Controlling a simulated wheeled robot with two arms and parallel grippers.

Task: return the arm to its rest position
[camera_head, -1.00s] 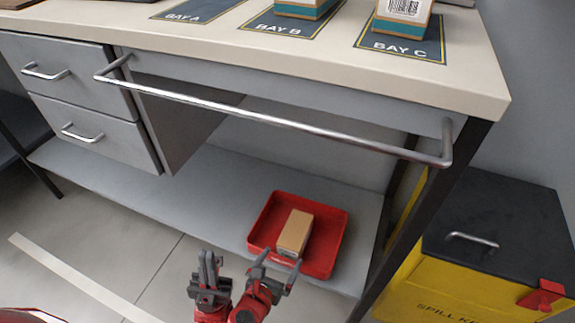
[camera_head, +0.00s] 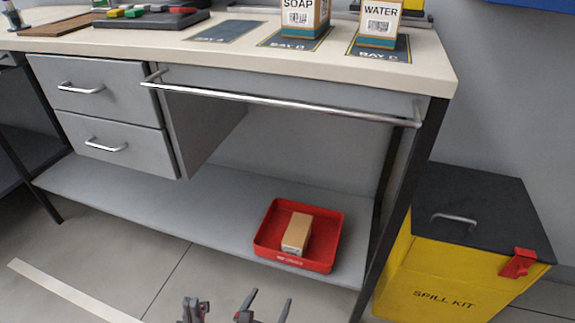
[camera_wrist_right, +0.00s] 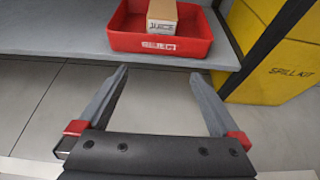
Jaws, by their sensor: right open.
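My right gripper (camera_head: 264,302) is at the bottom edge of the head view, open and empty, below and in front of the lower shelf. In the right wrist view its two fingers (camera_wrist_right: 160,95) are spread wide with only floor between them. My left gripper (camera_head: 193,310) shows only in part at the bottom edge of the head view, left of the right one; its fingers appear close together, but whether they are shut is unclear. A tan carton (camera_head: 297,234) labelled JUICE in the wrist view (camera_wrist_right: 161,14) lies in a red tray (camera_head: 319,266), apart from both grippers.
The red tray rests on the grey lower shelf (camera_head: 200,215) of the bench. A metal rail (camera_head: 290,102) runs along the bench front. SOAP (camera_head: 297,18) and WATER (camera_head: 378,22) boxes stand on top. A yellow spill kit (camera_head: 440,285) stands right.

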